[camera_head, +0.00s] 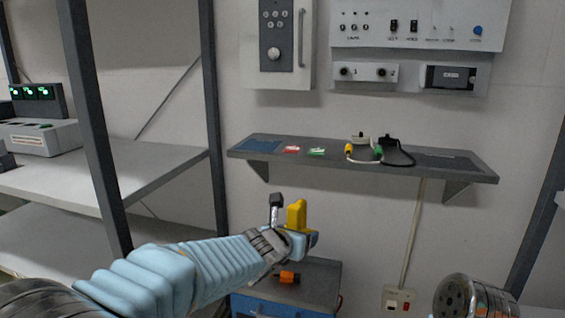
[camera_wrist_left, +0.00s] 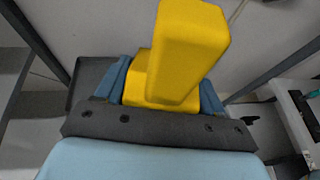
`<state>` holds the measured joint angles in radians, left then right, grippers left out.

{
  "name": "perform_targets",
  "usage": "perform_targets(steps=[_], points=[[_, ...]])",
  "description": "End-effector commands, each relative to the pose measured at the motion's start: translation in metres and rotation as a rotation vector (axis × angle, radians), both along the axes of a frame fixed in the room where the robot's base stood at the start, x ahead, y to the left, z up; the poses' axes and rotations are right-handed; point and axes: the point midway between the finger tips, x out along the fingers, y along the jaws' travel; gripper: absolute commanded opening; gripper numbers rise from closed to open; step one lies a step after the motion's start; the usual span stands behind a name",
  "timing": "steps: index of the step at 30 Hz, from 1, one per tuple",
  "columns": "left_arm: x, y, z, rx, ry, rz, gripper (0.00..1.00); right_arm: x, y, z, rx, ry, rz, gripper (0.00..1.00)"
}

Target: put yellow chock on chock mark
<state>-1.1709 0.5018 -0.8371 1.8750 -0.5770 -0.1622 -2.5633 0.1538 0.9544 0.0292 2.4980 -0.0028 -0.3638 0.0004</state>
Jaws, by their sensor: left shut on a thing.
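The yellow chock (camera_head: 297,215) is held up in my left gripper (camera_head: 283,238), in front of the wall and below the wall shelf. In the left wrist view the chock (camera_wrist_left: 185,55) stands up between the blue finger pads of the gripper (camera_wrist_left: 165,95), which is shut on its lower part. The chock is clear of any surface. I cannot tell which marking is the chock mark; a blue patch (camera_head: 258,145) lies at the left of the wall shelf. My right gripper does not show.
A blue cart (camera_head: 322,275) with an orange object (camera_head: 288,277) stands below my left gripper. A rack post (camera_head: 90,110) stands left.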

Motion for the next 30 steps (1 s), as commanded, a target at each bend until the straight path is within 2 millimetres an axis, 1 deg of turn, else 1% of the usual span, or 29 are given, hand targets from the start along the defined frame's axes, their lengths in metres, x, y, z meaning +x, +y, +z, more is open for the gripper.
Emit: perform_targets(steps=[1,2,3,5,6,8,9,11,12,15,16,19,20,22,23,26,27,30], points=[[0.006,0.011,-0.031,0.016,0.01,0.033,0.18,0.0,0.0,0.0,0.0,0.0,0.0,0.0],[0.01,0.019,-0.046,0.014,0.01,0.054,0.18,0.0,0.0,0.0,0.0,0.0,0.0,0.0],[0.014,0.032,-0.066,0.012,0.011,0.083,0.18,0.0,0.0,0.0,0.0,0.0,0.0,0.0],[0.018,0.055,-0.095,0.012,0.012,0.132,0.18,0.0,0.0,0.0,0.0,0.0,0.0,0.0],[0.02,0.071,-0.112,0.011,0.012,0.167,0.18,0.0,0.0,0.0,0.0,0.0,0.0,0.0],[0.02,0.099,-0.135,0.011,0.011,0.221,0.18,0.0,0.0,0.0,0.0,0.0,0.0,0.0],[0.019,0.119,-0.146,0.011,0.009,0.257,0.18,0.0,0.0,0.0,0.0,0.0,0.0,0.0],[0.015,0.149,-0.155,0.009,0.005,0.308,0.18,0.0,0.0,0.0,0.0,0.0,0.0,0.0],[0.012,0.167,-0.158,0.007,0.005,0.339,0.18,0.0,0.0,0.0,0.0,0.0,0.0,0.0],[0.004,0.204,-0.154,0.003,0.002,0.399,0.18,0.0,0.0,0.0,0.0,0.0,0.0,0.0],[0.002,0.212,-0.152,0.002,0.001,0.412,0.18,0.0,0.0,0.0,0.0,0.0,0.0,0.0],[-0.004,0.229,-0.147,0.001,0.001,0.44,0.18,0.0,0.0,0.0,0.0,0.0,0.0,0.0],[-0.006,0.232,-0.148,0.001,0.003,0.444,0.18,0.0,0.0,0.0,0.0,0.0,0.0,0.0],[-0.01,0.234,-0.156,0.003,0.005,0.45,0.18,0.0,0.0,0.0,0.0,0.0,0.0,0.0],[-0.012,0.234,-0.163,0.004,0.007,0.451,0.18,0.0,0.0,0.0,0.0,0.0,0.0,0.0],[-0.023,0.231,-0.192,0.005,0.009,0.451,0.18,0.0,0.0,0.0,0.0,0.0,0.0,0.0],[-0.029,0.231,-0.205,0.005,0.01,0.453,0.18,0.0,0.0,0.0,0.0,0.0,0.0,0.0],[-0.044,0.232,-0.233,0.004,0.009,0.453,0.18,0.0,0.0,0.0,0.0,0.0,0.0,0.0]])
